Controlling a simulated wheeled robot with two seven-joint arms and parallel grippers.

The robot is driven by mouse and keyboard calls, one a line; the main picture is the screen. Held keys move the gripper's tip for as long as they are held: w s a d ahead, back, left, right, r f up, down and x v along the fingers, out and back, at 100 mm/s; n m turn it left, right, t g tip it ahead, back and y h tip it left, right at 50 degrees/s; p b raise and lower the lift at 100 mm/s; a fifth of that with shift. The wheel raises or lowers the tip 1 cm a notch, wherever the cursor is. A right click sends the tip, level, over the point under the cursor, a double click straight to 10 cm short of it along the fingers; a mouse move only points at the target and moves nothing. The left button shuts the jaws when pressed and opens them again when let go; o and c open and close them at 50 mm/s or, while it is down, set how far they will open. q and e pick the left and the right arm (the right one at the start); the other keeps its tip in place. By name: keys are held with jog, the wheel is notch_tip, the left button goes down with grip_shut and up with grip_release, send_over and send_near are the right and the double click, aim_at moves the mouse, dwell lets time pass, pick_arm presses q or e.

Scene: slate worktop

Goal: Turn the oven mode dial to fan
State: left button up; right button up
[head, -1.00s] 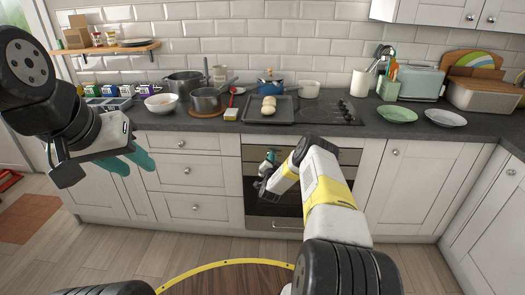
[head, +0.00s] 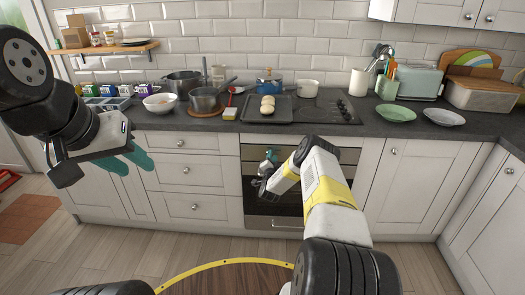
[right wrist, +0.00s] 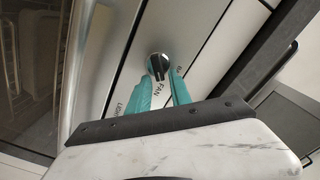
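The oven (head: 283,208) is built in under the worktop, with a control panel (head: 348,156) along its top. My left gripper (head: 132,163) is open and empty, left of the oven.
The oven handle (right wrist: 72,75) runs close to my right gripper. Above, the worktop holds a hob (head: 325,111), a baking tray (head: 267,116) with buns (head: 267,105), and pots (head: 205,101). Floor in front of the drawers is clear.

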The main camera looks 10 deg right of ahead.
jog(key=shift+o, duration=0.3)
jog(key=v, duration=0.8)
jog(key=shift+w, duration=0.1)
